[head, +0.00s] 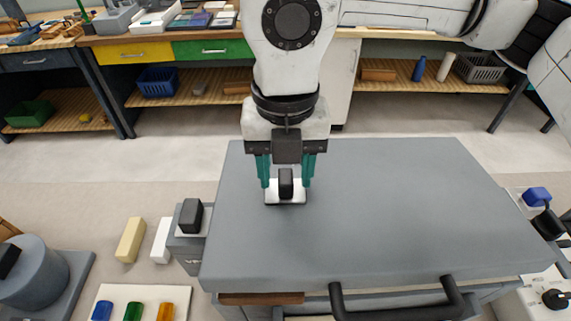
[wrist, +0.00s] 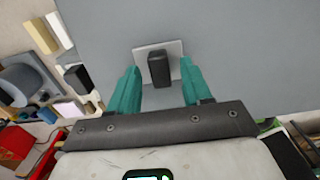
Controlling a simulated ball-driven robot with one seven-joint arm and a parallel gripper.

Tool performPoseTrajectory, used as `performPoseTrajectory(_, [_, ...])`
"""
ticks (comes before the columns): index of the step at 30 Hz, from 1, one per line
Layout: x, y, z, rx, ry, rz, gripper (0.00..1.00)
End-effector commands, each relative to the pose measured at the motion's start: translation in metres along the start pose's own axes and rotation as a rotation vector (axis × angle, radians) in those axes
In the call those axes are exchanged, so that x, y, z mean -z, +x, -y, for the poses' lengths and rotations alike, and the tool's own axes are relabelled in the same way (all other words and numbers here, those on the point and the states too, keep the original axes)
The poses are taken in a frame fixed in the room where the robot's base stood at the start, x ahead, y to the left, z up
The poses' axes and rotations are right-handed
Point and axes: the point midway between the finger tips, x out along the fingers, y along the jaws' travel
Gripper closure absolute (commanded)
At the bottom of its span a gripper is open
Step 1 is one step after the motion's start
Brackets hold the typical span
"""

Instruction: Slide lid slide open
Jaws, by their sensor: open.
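The large flat grey lid (head: 400,210) fills the middle of the head view. A black upright knob (head: 286,180) on a small white plate (head: 286,200) stands on it near its left back part. The knob also shows in the wrist view (wrist: 158,70), with the grey surface (wrist: 240,50) around it. My gripper (head: 286,187) points down with its teal fingers apart, one on each side of the knob. The wrist view shows gaps between the knob and both fingers. A black bar handle (head: 395,303) is at the front edge.
A grey block with a black knob (head: 191,215) stands close by the lid's left edge. Cream and white blocks (head: 130,240) lie further left. A device with a blue knob (head: 537,196) is at the right. Workbenches with drawers and shelves stand behind, across open floor.

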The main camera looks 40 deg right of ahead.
Motion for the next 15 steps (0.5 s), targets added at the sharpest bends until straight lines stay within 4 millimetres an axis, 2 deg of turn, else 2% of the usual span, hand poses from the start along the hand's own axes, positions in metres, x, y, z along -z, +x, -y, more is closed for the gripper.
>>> performPoseTrajectory(4, [0.0, 0.0, 0.0, 0.0, 0.0, 0.0, 0.51])
performPoseTrajectory(15, [-0.0001, -0.0002, 0.0, 0.0, 0.0, 0.0, 0.86])
